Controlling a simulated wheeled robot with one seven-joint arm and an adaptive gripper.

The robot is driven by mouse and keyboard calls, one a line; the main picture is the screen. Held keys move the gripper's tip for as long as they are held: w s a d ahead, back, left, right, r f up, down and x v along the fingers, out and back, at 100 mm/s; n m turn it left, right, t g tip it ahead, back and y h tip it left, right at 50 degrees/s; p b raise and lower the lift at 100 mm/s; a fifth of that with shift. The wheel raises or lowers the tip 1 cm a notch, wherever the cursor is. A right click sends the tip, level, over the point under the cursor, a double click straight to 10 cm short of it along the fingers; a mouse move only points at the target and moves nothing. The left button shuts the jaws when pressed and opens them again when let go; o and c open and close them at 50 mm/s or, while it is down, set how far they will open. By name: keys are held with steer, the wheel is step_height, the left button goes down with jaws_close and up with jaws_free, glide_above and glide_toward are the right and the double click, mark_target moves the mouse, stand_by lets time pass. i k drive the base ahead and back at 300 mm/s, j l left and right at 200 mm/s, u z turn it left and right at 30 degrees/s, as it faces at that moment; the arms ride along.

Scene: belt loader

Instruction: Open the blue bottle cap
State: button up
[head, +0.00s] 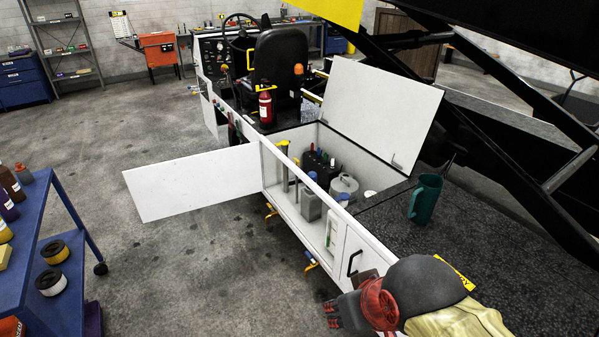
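In the head view, the open white compartment holds a grey container with a blue cap (312,176) on top. A second blue cap (343,197) shows just in front of it, on a container partly hidden by the compartment's front wall. Both caps look seated on their containers. My gripper (332,313) is at the bottom of the picture, outside the compartment, below and in front of the caps. It is well apart from both caps and seems empty. Its fingers are dark and small here, so I cannot tell how far apart they are.
The white lid (385,110) stands raised behind the compartment. A white side door (195,184) is swung out to the left. A green jug (425,198) stands on the dark deck at right. A blue cart (50,230) is at far left. Floor between is clear.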

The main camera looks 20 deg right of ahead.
mark_target(343, 196)
steer(key=i+z, duration=0.3)
steer(key=i, duration=0.2)
steer(key=i+j+z, duration=0.3)
steer(key=i, duration=0.2)
steer(key=i+l+z, duration=0.1)
steer(key=i+z, duration=0.2)
steer(key=z, duration=0.15)
steer(key=i+z, duration=0.3)
steer(key=z, duration=0.2)
steer(key=i+j+z, duration=0.2)
steer(key=z, duration=0.25)
steer(key=i, duration=0.1)
